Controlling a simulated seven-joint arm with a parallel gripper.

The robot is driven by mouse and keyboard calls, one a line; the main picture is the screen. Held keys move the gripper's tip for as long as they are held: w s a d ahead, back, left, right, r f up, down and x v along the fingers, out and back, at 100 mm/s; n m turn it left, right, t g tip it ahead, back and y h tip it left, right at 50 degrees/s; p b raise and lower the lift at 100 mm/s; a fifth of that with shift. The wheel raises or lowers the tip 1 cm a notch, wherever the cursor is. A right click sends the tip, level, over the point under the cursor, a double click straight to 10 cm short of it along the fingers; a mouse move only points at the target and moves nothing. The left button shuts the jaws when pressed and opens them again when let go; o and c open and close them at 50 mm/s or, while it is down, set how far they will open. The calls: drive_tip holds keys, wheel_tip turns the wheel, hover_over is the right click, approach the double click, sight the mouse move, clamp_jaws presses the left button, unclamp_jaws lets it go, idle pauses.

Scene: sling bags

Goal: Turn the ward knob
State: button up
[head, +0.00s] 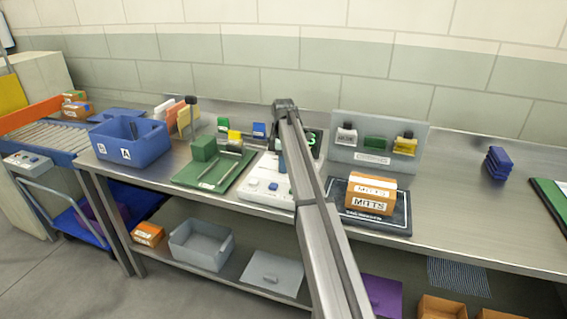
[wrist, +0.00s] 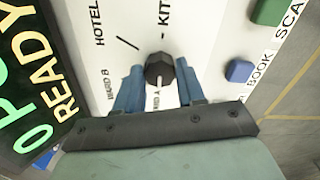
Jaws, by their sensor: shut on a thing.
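The ward knob (wrist: 159,66) is a black faceted dial on a white control panel (wrist: 205,60). In the wrist view its light pointer line faces the "WARD A" label, with "WARD B", "HOTEL" and "KIT…" printed around it. My gripper (wrist: 160,75) has its blue fingers on both sides of the knob and is shut on it. In the head view the white panel (head: 256,190) stands on the steel bench, and my arm hides the knob and most of the gripper.
A blue button (wrist: 239,71) and a green button (wrist: 271,11) sit near the knob. A display (wrist: 35,85) reads "READY". A green tray (head: 190,180) stands left of the panel, and an orange "MITTS" box (head: 371,194) on a dark pad to its right.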

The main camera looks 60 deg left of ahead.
drive_tip(key=c, duration=0.3)
drive_tip(key=shift+c, duration=0.2)
drive_tip(key=m, duration=0.5)
drive_tip(key=shift+m, duration=0.4)
drive_tip(key=m, duration=1.2)
drive_tip(key=shift+m, duration=0.3)
drive_tip(key=m, duration=0.5)
drive_tip(key=shift+m, duration=0.3)
